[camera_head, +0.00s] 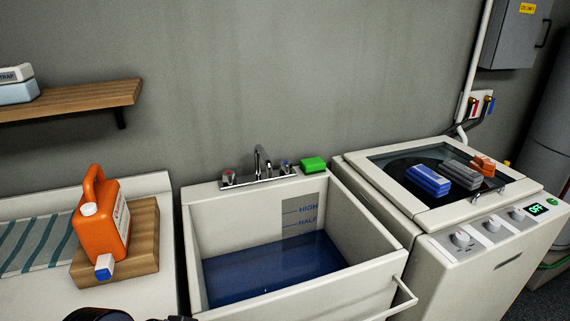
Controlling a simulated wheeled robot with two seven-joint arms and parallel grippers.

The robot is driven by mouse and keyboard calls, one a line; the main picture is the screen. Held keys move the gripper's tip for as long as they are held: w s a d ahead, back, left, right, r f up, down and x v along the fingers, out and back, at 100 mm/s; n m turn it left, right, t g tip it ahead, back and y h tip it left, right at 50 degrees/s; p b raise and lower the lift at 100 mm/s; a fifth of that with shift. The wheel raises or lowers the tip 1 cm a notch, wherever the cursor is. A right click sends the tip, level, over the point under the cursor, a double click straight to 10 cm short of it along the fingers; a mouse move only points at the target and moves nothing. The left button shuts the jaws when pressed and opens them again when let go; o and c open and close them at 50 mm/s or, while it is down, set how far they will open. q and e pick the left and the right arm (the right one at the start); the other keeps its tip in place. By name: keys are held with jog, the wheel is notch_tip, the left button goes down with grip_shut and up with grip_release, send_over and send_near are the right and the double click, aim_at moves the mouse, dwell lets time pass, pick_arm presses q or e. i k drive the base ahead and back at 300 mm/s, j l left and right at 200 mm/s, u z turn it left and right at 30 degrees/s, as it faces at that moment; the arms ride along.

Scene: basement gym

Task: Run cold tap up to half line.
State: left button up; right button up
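A white utility sink (372,278) stands in the middle, with dark blue water (270,268) in its basin. A grey strip on the back wall carries a HIGH mark (308,210) and a HALF mark (307,223). The water surface meets the strip a little below the HALF mark. A chrome faucet (259,162) sits on the back rim, with a red-marked knob (228,177) on the left and a blue-marked knob (285,167) on the right. I see no clear stream from the spout. Dark parts of my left arm (100,314) show at the bottom edge; its fingers are not clear. My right gripper is out of view.
A green block (314,164) lies on the sink's back right corner. An orange jug (101,222) stands on a wooden block (146,228) at left. A washer (430,222) with brushes on its lid stands close at right. A wooden shelf (90,98) juts out above left.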

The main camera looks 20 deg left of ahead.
aim_at(286, 166)
jog(key=i+l+u, duration=0.2)
jog(key=i+l, duration=0.3)
jog(key=i+l+u, duration=0.15)
jog(key=i+l, duration=0.25)
jog(key=l, duration=0.25)
